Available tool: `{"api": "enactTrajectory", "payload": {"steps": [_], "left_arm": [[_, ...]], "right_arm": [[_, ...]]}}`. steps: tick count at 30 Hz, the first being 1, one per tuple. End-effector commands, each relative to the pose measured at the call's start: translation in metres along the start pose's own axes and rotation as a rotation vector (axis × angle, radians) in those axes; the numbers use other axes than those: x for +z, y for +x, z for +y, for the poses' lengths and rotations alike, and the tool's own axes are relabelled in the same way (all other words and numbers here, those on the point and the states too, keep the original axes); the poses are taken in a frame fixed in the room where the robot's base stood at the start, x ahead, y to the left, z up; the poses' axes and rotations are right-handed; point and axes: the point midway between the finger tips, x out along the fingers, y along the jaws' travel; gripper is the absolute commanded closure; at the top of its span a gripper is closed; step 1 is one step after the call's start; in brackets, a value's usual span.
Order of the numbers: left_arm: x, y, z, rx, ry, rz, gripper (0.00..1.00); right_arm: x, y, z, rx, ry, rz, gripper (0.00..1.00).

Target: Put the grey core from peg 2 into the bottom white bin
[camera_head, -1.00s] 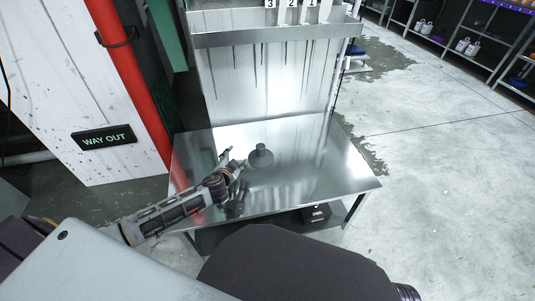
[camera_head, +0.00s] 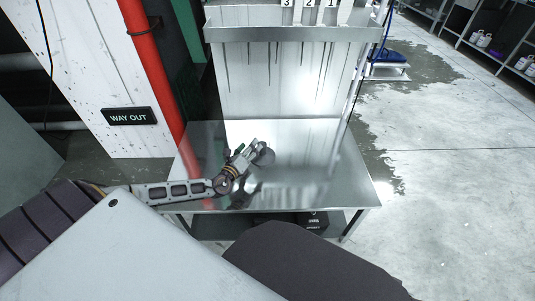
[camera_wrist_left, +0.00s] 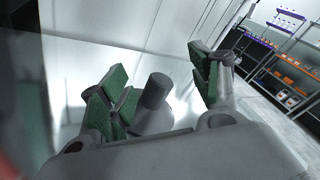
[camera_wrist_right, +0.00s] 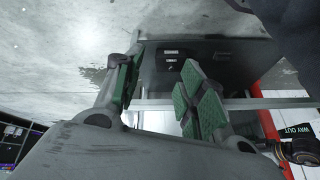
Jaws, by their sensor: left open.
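A grey core (camera_head: 266,158), a short cylinder on a wider base, stands upright on the metal table. My left gripper (camera_head: 250,149) is open right beside it. In the left wrist view the core (camera_wrist_left: 154,92) shows between the two spread green-padded fingers (camera_wrist_left: 160,88), nearer the left finger; I cannot tell whether they touch. My right gripper (camera_wrist_right: 160,88) is open and empty, with the table's underside beyond it; it does not show in the head view. Number labels 3, 2 and 1 (camera_head: 309,4) are at the rack top. I see no white bin.
The metal table (camera_head: 330,190) is mostly bare and reflective. Its back panel (camera_head: 285,80) rises behind it. A black box (camera_head: 312,220) sits on the shelf below. A red pipe (camera_head: 150,70) stands at the left. Open floor (camera_head: 450,170) lies to the right.

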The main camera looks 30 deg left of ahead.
Motion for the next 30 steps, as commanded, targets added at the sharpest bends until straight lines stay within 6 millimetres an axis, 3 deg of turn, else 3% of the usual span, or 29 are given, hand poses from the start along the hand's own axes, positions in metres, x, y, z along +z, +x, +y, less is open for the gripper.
{"api": "enactTrajectory", "payload": {"steps": [15, 21, 30], "left_arm": [[0.002, 0.0, -0.016, -0.072, 0.586, -0.032, 0.37], [0.002, 0.0, -0.016, -0.071, 0.686, -0.035, 0.37], [0.002, 0.0, -0.016, -0.07, 0.698, -0.035, 0.37]], "right_arm": [[0.015, -0.002, 0.002, 0.009, 0.0, -0.072, 0.6], [0.016, -0.002, 0.002, 0.009, 0.001, -0.074, 0.6], [0.016, -0.002, 0.002, 0.009, 0.001, -0.074, 0.6]]}}
